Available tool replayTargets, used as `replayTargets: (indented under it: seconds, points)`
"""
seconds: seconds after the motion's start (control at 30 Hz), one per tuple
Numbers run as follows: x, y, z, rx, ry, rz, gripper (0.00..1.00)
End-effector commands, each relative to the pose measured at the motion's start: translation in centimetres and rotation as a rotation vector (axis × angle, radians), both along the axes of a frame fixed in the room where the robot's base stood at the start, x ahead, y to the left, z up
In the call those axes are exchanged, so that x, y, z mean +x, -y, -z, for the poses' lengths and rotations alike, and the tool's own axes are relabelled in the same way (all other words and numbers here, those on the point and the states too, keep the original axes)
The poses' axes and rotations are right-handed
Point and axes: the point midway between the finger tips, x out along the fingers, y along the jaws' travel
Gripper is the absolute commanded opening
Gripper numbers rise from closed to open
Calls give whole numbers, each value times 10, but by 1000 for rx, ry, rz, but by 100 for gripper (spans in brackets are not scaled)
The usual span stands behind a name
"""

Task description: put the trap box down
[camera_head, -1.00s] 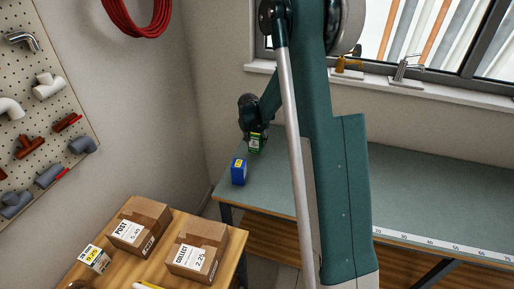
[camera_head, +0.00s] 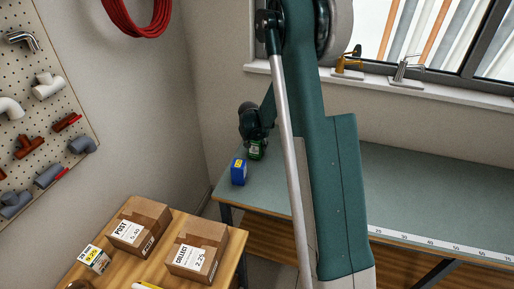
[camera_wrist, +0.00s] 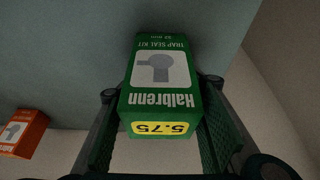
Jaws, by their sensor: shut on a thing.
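The trap box is a green and white Halbrenn trap seal kit carton (camera_wrist: 162,75) with a yellow 5.75 price label. In the wrist view it sits between the two fingers of my gripper (camera_wrist: 160,128), which is shut on it. In the head view the green box (camera_head: 257,151) shows just below my gripper, over the far left end of the grey-green bench (camera_head: 420,195). I cannot tell whether its bottom touches the bench top. My arm hides much of the bench behind it.
A blue box (camera_head: 239,172) stands on the bench just left of and nearer than the green box. The wrist view shows an orange box (camera_wrist: 22,133) at lower left. Cartons (camera_head: 139,224) stand on a wooden table in front. The bench right of my arm is largely clear.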

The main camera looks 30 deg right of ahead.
Motion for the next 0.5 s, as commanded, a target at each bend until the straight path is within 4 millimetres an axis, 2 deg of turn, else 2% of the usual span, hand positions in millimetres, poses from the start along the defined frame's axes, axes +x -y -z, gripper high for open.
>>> replayTargets:
  seconds: [0.1, 0.13, 0.23, 0.5]
  points:
    - [0, 0, 4, 0, 0, 0, 22]
    - [0, 0, 3, 0, 0, 0, 40]
    - [0, 0, 3, 0, 0, 0, 52]
    - [0, 0, 2, 0, 0, 0, 52]
